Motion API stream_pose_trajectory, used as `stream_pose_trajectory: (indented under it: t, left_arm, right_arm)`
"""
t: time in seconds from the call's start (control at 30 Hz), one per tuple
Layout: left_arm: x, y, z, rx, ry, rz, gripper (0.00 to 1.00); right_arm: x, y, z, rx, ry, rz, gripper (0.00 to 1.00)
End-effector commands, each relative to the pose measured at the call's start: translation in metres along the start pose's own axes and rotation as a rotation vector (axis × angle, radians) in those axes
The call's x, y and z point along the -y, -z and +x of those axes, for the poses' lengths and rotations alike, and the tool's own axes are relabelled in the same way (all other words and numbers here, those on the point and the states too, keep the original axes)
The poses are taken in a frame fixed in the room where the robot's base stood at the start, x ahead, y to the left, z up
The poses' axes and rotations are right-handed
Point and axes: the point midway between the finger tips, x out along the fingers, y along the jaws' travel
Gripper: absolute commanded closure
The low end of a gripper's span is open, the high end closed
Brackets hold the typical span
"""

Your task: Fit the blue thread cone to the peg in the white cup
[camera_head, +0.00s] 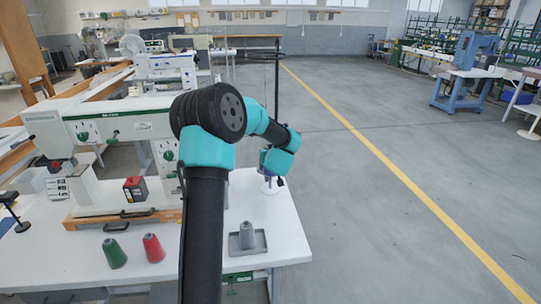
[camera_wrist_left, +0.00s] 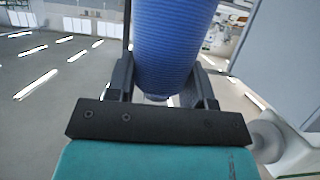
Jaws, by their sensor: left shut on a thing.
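My left gripper (camera_wrist_left: 165,88) is shut on the blue thread cone (camera_wrist_left: 172,45), which stands out large and ribbed between the two fingers in the left wrist view. In the head view my left arm reaches over the right side of the table, and a bluish part of the cone (camera_head: 263,158) shows beside the wrist. Below it is a pale round shape (camera_head: 269,188), likely the white cup, at the table's right edge. The peg cannot be made out. The cone appears above the cup, apart from it. My right gripper is not in view.
A grey tray (camera_head: 233,248) with a grey cone (camera_head: 247,234) sits near the table's front right. A green cone (camera_head: 114,253) and a red cone (camera_head: 153,248) stand at the front left. A sewing machine (camera_head: 110,122) and a dark upright pole (camera_head: 277,95) stand behind.

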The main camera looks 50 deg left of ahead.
Motion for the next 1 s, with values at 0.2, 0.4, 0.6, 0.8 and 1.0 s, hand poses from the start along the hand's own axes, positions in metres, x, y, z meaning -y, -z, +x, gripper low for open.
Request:
stream_pose_trajectory:
  t: [0.2, 0.4, 0.6, 0.8, 1.0]
  left_arm:
    - [0.0, -0.002, 0.001, -0.001, 0.0, 0.001, 0.8]
    - [0.0, -0.004, 0.002, -0.001, 0.001, 0.0, 0.8]
    - [0.0, -0.007, 0.003, 0.0, 0.001, 0.0, 0.8]
    - [0.0, -0.011, 0.005, 0.0, 0.001, 0.0, 0.8]
    - [0.0, -0.013, 0.006, 0.0, 0.001, 0.001, 0.8]
  right_arm:
    - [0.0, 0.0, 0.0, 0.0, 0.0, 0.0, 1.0]
    - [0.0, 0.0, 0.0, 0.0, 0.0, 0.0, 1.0]
    - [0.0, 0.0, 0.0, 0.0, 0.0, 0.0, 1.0]
    - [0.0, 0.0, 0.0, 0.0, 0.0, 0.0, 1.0]
    - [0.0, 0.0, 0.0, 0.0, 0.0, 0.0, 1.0]
